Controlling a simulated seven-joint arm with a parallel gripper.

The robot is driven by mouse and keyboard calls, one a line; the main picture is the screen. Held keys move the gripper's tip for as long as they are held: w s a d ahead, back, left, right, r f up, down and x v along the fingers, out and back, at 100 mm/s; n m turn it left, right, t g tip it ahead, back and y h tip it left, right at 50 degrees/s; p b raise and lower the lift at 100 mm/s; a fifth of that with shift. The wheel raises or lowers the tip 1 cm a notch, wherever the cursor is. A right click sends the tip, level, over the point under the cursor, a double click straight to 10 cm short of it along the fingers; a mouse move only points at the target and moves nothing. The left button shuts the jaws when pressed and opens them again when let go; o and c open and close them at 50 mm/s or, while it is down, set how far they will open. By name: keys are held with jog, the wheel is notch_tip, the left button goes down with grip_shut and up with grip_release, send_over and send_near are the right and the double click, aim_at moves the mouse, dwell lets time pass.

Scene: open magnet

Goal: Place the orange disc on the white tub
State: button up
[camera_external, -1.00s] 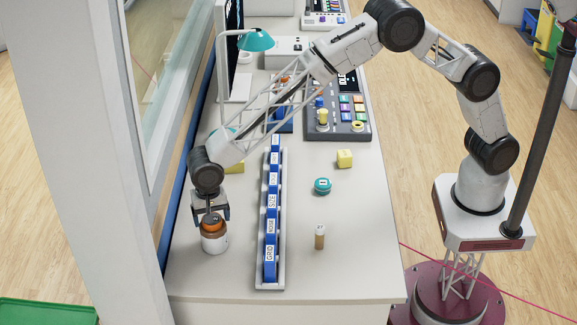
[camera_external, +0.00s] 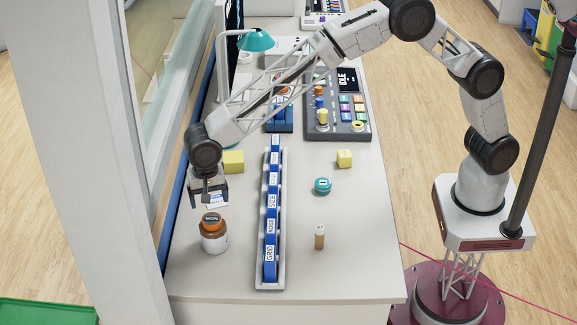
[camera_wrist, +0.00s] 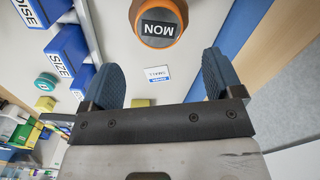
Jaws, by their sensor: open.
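The orange disc (camera_external: 211,222), with a dark label on its top, sits on the white tub (camera_external: 214,243) at the left front of the table. The tub stands upright. In the wrist view the orange disc (camera_wrist: 172,40) shows at the top, beyond my fingertips, and largely covers the tub. My gripper (camera_external: 208,199) is open and empty, above and a little behind the disc, apart from it. In the wrist view my gripper (camera_wrist: 160,78) has its two blue fingers spread wide with nothing between them but table and a printed card below.
A long rack of blue labelled blocks (camera_external: 270,215) stands right of the tub. A yellow block (camera_external: 233,162) and a printed card (camera_external: 217,199) lie behind the tub. A teal round item (camera_external: 322,186) and a small vial (camera_external: 320,237) stand right of the rack. A wall edges the left side.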

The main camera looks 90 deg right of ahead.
aim_at(211, 217)
jog(key=shift+r, duration=2.55)
jog(key=s+d+r+n, duration=0.2)
jog(key=s+d+r, duration=0.45)
jog(key=s, duration=0.25)
jog(key=s+d+r+n+t, duration=0.1)
jog(key=s+d+r+n, duration=0.2)
jog(key=s+d+r, duration=0.55)
jog(key=s+d+r+n, duration=0.25)
jog(key=s+d, duration=0.25)
jog(key=s, duration=0.6)
jog(key=s+d+f+n, duration=0.1)
jog(key=s+d+n, duration=0.1)
jog(key=s, duration=0.9)
jog(key=s+d+f+n+t, duration=0.1)
jog(key=s+d, duration=0.3)
jog(key=s, duration=0.6)
jog(key=s+d+f+n, duration=0.1)
jog(key=s+d+n, duration=0.2)
jog(key=s, duration=0.8)
jog(key=shift+s+d+f+n+t, duration=0.3)
jog(key=shift+s+d+f+n, duration=0.05)
jog(key=shift+d+f, duration=0.05)
